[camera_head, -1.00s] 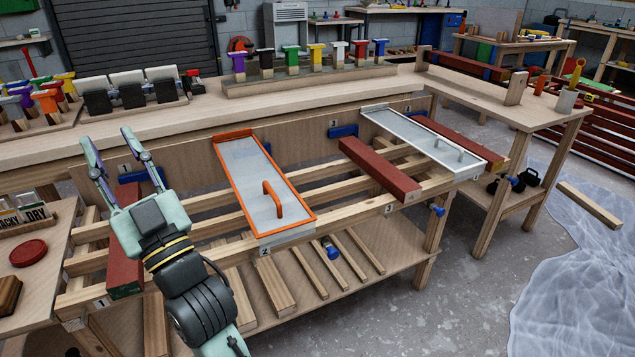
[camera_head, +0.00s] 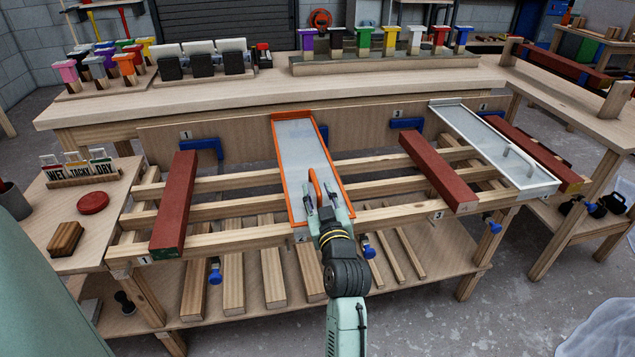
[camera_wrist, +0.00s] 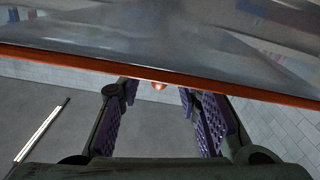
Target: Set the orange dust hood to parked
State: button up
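The orange dust hood (camera_head: 297,150) is a clear flat cover with an orange frame, lying across the wooden rails at position 2. Its orange arched handle (camera_head: 315,184) is near the front end. My gripper (camera_head: 320,197) is at that front end, with its fingers around or just beside the handle. In the wrist view my gripper (camera_wrist: 160,112) is open, fingers well apart, below the hood's orange edge (camera_wrist: 80,61). Whether the fingers touch the handle cannot be told.
A white-framed hood (camera_head: 495,147) lies to the right. Dark red battens (camera_head: 175,205) (camera_head: 438,172) lie on the rails on both sides. Blue clamps (camera_head: 406,123) sit along the back board. A side table at left holds WET, TACKY and DRY signs (camera_head: 82,170) and a red disc (camera_head: 93,203).

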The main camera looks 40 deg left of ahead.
jog(key=shift+x, duration=1.75)
jog(key=shift+c, duration=0.5)
grip_shut()
